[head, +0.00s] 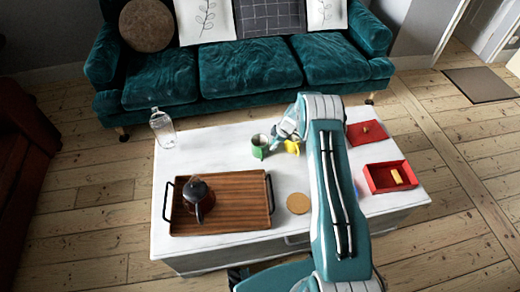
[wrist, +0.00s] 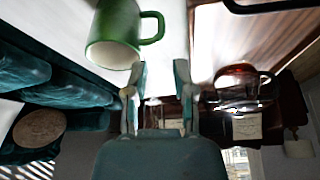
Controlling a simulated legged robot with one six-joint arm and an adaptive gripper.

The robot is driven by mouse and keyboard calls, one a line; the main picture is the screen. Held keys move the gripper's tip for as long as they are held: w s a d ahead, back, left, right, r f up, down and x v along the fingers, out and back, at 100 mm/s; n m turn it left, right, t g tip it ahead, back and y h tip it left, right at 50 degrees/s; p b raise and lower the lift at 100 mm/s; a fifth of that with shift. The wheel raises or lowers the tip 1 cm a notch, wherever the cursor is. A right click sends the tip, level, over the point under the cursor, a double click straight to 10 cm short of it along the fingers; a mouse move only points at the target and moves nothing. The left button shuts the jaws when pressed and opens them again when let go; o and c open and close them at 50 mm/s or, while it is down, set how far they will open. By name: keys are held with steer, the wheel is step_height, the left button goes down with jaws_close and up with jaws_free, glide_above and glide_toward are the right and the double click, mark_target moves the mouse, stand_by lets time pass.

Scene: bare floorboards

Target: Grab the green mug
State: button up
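The green mug (head: 259,148) stands upright on the white table, left of my gripper (head: 279,134) in the head view. In the wrist view the green mug (wrist: 113,36) shows at the upper left, with its handle pointing right. My gripper (wrist: 160,75) has its two fingers apart with nothing between them. The mug is outside the finger gap, just beyond and to the left of the left fingertip in the wrist view. I cannot tell whether that fingertip touches it.
A yellow object (head: 292,147) sits just right of my gripper. A wooden tray (head: 238,212) holds a dark-lidded glass pot (head: 198,198). A glass bottle (head: 162,128), a round coaster (head: 298,203) and a red box (head: 375,185) also sit on the white table (head: 225,140).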

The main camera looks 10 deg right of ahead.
mark_target(262, 161)
steer(key=x, duration=1.2)
jaws_close()
